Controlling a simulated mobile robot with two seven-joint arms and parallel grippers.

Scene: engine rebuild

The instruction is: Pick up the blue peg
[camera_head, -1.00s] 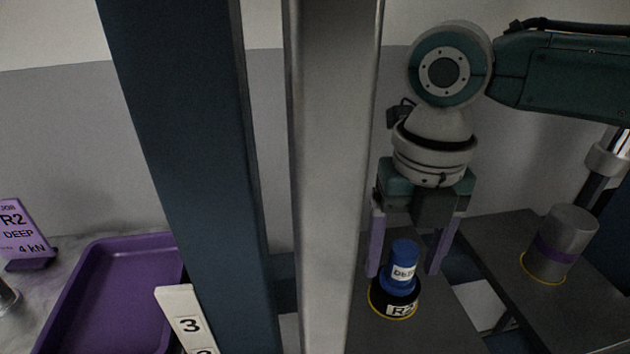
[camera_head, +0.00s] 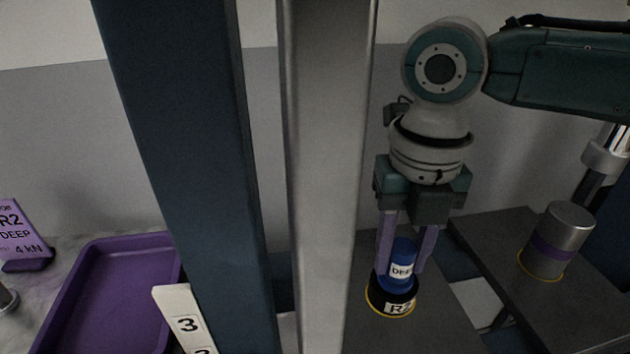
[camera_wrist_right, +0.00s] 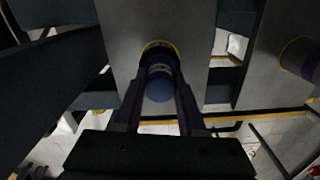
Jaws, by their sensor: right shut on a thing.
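A white label on the peg starts with "DE". My right gripper (camera_head: 405,265) points down from above and is shut on the peg, one purple finger on each side. In the right wrist view the peg (camera_wrist_right: 160,88) lies between the two fingers of my right gripper (camera_wrist_right: 160,100). My left gripper is not in view.
A grey cylinder with a purple band (camera_head: 556,240) stands on the dark surface at right. A blue-grey post (camera_head: 185,150) and a light grey post (camera_head: 325,170) block the middle. A purple tray (camera_head: 115,290) and a purple R2 DEEP sign (camera_head: 20,232) are at left.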

